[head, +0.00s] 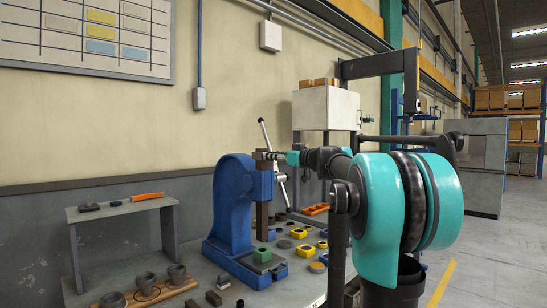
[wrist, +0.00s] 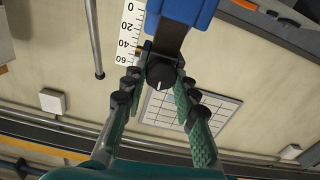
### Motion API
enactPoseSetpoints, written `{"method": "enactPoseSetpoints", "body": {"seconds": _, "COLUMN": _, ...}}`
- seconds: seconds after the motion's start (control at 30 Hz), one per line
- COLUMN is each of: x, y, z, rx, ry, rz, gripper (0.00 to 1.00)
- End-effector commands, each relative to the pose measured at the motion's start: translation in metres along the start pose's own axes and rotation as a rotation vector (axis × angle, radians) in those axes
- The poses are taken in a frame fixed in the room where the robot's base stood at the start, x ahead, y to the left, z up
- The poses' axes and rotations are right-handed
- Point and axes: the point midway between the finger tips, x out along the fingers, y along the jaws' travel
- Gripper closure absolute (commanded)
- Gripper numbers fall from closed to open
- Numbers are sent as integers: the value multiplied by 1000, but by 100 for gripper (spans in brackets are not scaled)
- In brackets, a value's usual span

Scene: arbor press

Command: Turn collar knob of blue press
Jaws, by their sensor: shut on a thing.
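The blue press (head: 230,205) stands on the bench in the head view. Its dark ram (head: 262,220) hangs down at the front, and a light lever (head: 265,135) rises beside the head. In the wrist view, the black collar knob (wrist: 160,72) with a white pointer line is on the ram, below the blue head (wrist: 188,10). My gripper (wrist: 159,77) is shut on the knob, one finger on each side. In the head view my gripper (head: 277,157) reaches in from the right at the top of the press; the knob cannot be made out there.
A white scale with black numbers (wrist: 131,30) lies beside the ram. Several yellow, green and grey blocks (head: 284,244) lie on the bench right of the press. A small grey stand (head: 125,210) with tools is at left. A light cabinet (head: 325,108) stands behind.

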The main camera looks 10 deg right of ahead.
Motion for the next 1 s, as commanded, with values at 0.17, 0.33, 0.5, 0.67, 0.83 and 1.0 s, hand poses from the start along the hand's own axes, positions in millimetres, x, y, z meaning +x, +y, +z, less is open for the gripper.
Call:
{"method": "enactPoseSetpoints", "body": {"seconds": 0.17, "x": 0, "y": 0, "z": 0, "rx": 5, "ry": 0, "rz": 0, "gripper": 100}}
{"method": "enactPoseSetpoints", "body": {"seconds": 0.33, "x": 0, "y": 0, "z": 0, "rx": 42, "ry": 0, "rz": 0, "gripper": 100}}
{"method": "enactPoseSetpoints", "body": {"seconds": 0.5, "x": 0, "y": 1, "z": 0, "rx": 132, "ry": 0, "rz": 0, "gripper": 100}}
{"method": "enactPoseSetpoints", "body": {"seconds": 0.67, "x": 0, "y": 2, "z": 0, "rx": 261, "ry": 0, "rz": 0, "gripper": 100}}
{"method": "enactPoseSetpoints", "body": {"seconds": 0.83, "x": 0, "y": 2, "z": 1, "rx": 422, "ry": 0, "rz": 0, "gripper": 100}}
{"method": "enactPoseSetpoints", "body": {"seconds": 1.0, "x": 0, "y": 3, "z": 1, "rx": 584, "ry": 0, "rz": 0, "gripper": 100}}
